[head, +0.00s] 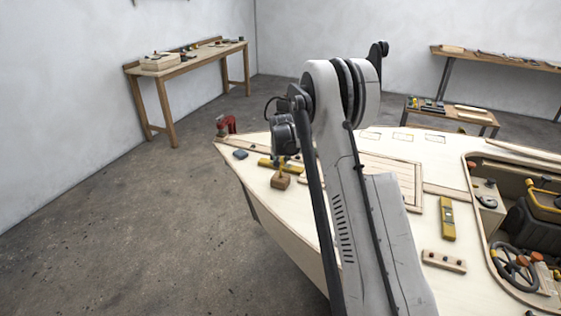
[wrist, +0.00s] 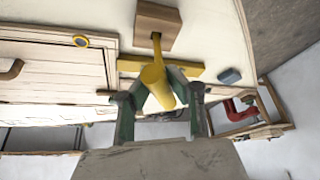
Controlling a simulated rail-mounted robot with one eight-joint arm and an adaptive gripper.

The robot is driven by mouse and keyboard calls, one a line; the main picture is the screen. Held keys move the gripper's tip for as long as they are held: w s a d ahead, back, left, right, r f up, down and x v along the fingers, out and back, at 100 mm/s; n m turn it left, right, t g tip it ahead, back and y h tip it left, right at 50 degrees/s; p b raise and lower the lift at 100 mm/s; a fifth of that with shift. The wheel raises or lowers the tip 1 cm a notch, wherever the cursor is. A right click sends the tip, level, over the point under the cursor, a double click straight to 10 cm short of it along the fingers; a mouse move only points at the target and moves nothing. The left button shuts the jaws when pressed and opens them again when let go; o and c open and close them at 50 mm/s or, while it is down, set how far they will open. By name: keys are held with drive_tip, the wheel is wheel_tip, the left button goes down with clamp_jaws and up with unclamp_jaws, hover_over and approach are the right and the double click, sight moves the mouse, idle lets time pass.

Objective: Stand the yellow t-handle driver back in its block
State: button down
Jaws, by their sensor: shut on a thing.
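The yellow t-handle driver (wrist: 156,82) is between the fingers of my gripper (wrist: 158,88) in the wrist view. Its thick yellow handle points toward the camera and its thin shaft runs to the wooden block (wrist: 155,18). In the head view the block (head: 280,182) sits on the pale plywood deck near its left edge. A thin yellow part of the driver (head: 282,166) shows just above it, below my gripper (head: 284,155). The shaft's end meets the block in the picture. I cannot tell how deep it sits in a hole.
A yellow bar (head: 266,162) lies on the deck close behind the block. A blue-grey piece (head: 240,154) and a red clamp (head: 227,125) are near the hull's tip. A yellow level (head: 447,218) and a wooden strip with knobs (head: 443,261) lie right of my arm.

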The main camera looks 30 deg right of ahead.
drive_tip(key=shift+f+b, duration=1.05)
drive_tip(key=shift+f, duration=0.1)
drive_tip(key=c, duration=1.6)
unclamp_jaws()
drive_tip(key=shift+r, duration=0.1)
drive_tip(key=v, duration=1.1)
drive_tip(key=shift+s+a+r, duration=0.1)
drive_tip(key=shift+s+r, duration=0.1)
drive_tip(key=shift+r, duration=0.15)
